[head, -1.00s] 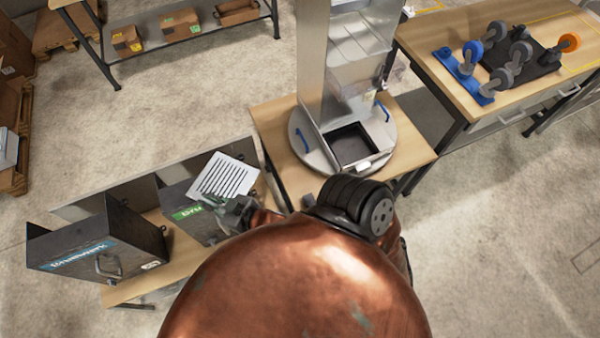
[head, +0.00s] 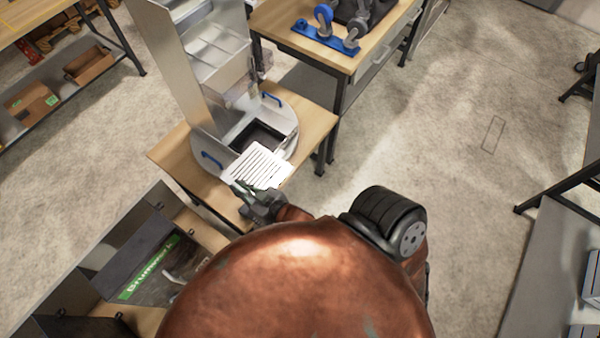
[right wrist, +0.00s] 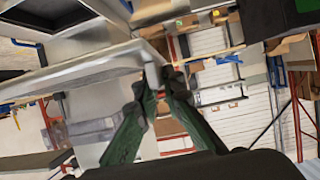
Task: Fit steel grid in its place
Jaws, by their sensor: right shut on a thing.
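The steel grid (head: 260,167), a pale slatted plate, is in my right gripper (head: 243,190). The gripper is shut on the grid's near edge. In the right wrist view the green fingers (right wrist: 157,88) pinch the end of the grid (right wrist: 80,75), which reaches off to the left. In the head view the grid appears at the near side of the dark square recess (head: 258,137) in the dispenser's round base and overlaps its near edge. I cannot tell whether it touches the base. The steel dispenser (head: 212,105) stands upright behind the recess. My left gripper is out of view.
The dispenser stands on a wooden table (head: 318,125). Dark bins (head: 135,265) stand at lower left. Another bench (head: 340,60) at the top holds a blue caster plate.

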